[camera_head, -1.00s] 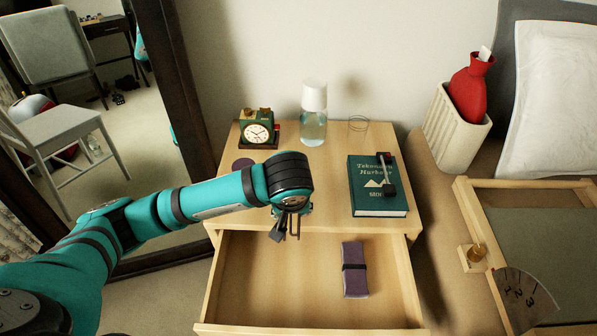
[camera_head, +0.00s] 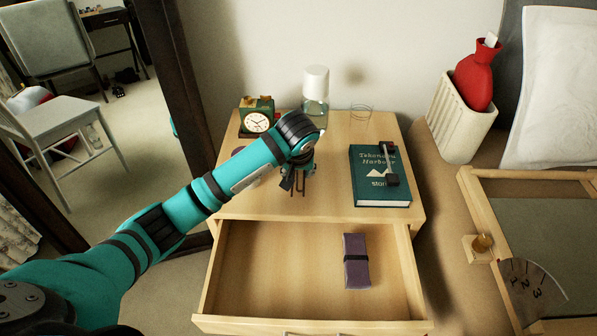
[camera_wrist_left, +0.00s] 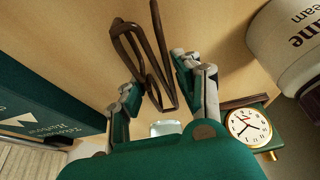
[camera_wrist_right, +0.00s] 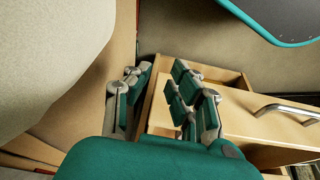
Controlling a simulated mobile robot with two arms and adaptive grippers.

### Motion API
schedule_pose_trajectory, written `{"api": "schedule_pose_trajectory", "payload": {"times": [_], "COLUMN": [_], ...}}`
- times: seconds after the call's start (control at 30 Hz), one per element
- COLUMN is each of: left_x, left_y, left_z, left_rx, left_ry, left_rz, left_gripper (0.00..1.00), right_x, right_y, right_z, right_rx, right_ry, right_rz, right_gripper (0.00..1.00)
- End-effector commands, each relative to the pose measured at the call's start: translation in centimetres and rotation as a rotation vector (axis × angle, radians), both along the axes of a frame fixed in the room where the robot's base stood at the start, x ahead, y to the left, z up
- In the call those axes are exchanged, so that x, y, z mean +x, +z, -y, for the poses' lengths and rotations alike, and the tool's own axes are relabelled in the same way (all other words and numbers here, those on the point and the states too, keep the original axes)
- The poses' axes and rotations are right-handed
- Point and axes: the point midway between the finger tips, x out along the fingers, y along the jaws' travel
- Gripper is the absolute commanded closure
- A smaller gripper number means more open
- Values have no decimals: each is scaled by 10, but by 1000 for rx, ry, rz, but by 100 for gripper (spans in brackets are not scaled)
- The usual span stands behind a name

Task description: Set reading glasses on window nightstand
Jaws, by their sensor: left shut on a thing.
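The reading glasses (camera_wrist_left: 148,60) are brown and folded, held between the fingers of my left gripper (camera_wrist_left: 155,95). In the head view the left gripper (camera_head: 297,180) is over the front middle of the nightstand top (camera_head: 330,200), with the glasses' thin brown parts hanging below it. I cannot tell whether they touch the wood. My right gripper (camera_wrist_right: 160,95) shows only in its wrist view, fingers apart and empty, with the open drawer and a metal handle beyond it.
A green book (camera_head: 375,185) lies right. The open drawer (camera_head: 260,290) holds a purple case (camera_head: 356,270). A dark-framed mirror (camera_head: 175,90) stands left.

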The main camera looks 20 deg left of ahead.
Motion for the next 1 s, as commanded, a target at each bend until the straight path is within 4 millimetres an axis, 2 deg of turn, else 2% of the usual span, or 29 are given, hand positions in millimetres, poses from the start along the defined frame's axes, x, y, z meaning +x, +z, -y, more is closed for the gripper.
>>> {"api": "schedule_pose_trajectory", "payload": {"times": [0.27, 0.3, 0.47, 0.77, 0.87, 1.0], "left_x": [0, 0, 0, 0, -2, -12], "left_y": [-3, -2, -2, 1, 11, 37], "left_z": [-1, 0, 0, 0, 0, 3], "left_rx": [2, 2, 1, -1, 1, 3], "left_ry": [0, 0, -1, 0, 0, -1], "left_rz": [0, 0, 0, 0, 3, 5], "left_gripper": [92, 64, 44, 44, 44, 44], "right_x": [0, 0, 0, 0, 0, 2], "right_y": [-3, -2, -2, 1, 3, 7], "right_z": [0, 0, 0, 0, 0, 0], "right_rx": [0, 0, 0, 0, 0, 0], "right_ry": [0, 0, 0, 0, 0, 1], "right_rz": [0, 0, -1, -1, 1, 3], "right_gripper": [79, 79, 79, 79, 79, 79]}}
